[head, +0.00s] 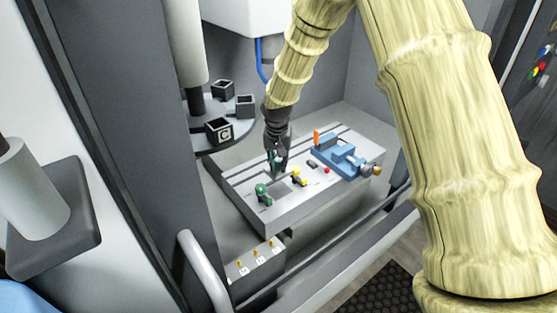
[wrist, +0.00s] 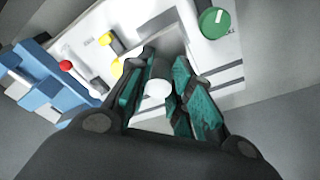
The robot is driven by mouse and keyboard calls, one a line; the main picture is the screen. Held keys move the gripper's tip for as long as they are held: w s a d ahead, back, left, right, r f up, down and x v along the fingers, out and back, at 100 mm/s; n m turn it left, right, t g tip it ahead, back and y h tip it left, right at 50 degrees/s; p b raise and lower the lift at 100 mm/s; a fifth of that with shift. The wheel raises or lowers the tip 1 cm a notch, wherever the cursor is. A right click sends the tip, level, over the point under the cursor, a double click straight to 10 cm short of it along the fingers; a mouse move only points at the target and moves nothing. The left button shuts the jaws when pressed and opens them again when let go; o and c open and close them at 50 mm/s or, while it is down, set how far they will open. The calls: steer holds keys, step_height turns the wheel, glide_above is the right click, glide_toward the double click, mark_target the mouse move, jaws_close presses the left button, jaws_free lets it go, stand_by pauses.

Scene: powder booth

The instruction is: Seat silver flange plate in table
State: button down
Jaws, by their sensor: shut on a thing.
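My gripper (head: 276,163) is at the table (head: 262,228), just behind the dark square recess (head: 281,190) in its top. In the wrist view its teal fingers (wrist: 160,92) are closed on both sides of a grey post with a pale round end, which appears to be part of the silver flange plate (wrist: 158,91). The plate's lower part is hidden by the fingers, and I cannot tell whether it touches the table. A green knob clamp (head: 262,190) and a yellow clamp (head: 299,176) flank the recess.
A blue vise (head: 340,158) with an orange upright piece stands on the table's right half. A red knob (head: 326,170) lies between it and the yellow clamp. A round carousel with dark boxes (head: 219,130) is behind left. Grey booth walls enclose the table.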

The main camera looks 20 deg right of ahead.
mark_target(278, 168)
steer(key=shift+f+b, duration=0.95)
steer(key=shift+f, duration=0.75)
steer(key=shift+s+a+r, duration=0.1)
steer(key=shift+s+a, duration=0.05)
steer(key=shift+s, duration=0.15)
steer(key=shift+f, duration=0.35)
steer(key=shift+f+b, duration=0.6)
steer(key=shift+f, duration=0.55)
steer(key=shift+f, duration=0.2)
steer(key=shift+f+b, duration=0.3)
steer(key=shift+f, duration=0.25)
steer(key=c, duration=1.2)
jaws_free()
